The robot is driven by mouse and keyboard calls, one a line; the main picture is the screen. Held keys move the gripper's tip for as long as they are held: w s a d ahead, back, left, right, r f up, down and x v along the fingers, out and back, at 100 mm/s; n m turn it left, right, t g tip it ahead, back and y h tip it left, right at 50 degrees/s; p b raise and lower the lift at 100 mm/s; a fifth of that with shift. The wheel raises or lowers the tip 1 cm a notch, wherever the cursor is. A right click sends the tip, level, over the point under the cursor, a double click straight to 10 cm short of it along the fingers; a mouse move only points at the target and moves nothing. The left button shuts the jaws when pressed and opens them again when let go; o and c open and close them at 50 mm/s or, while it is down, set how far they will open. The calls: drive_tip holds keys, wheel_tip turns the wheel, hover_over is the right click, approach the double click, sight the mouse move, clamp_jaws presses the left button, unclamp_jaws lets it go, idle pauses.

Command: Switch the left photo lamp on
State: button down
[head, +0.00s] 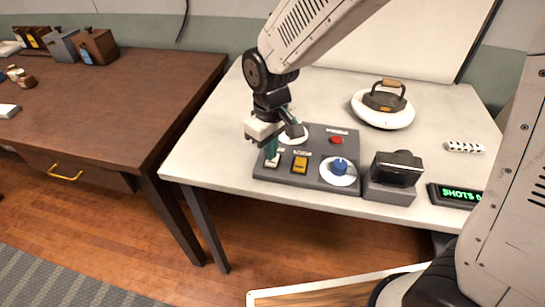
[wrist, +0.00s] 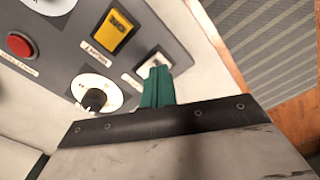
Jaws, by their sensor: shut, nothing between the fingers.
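A dark grey control panel (head: 315,176) lies on the pale table. Its front left corner holds a pale switch, which shows at the fingertips in the wrist view (wrist: 154,64). A yellow rocker switch (head: 299,164) is just right of it; it also shows in the wrist view (wrist: 113,31). My gripper (head: 272,158) has green fingers, shut and empty, pointing down over the pale switch. In the wrist view the fingers (wrist: 157,88) overlap the switch's near end; I cannot tell whether they touch. The labels are too small to read. No photo lamp is recognisable.
The panel also has a red button (head: 337,139), a blue knob (head: 339,165) and a black-knobbed dial (wrist: 97,92). A black camera-like box (head: 397,168) stands right of it, beside a green-lettered display (head: 458,195). An iron-like object (head: 386,98) is behind. A brown desk (head: 120,100) is left.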

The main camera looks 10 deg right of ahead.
drive_tip(key=shift+f, duration=0.95)
idle(0.3)
drive_tip(key=shift+r, duration=3.55)
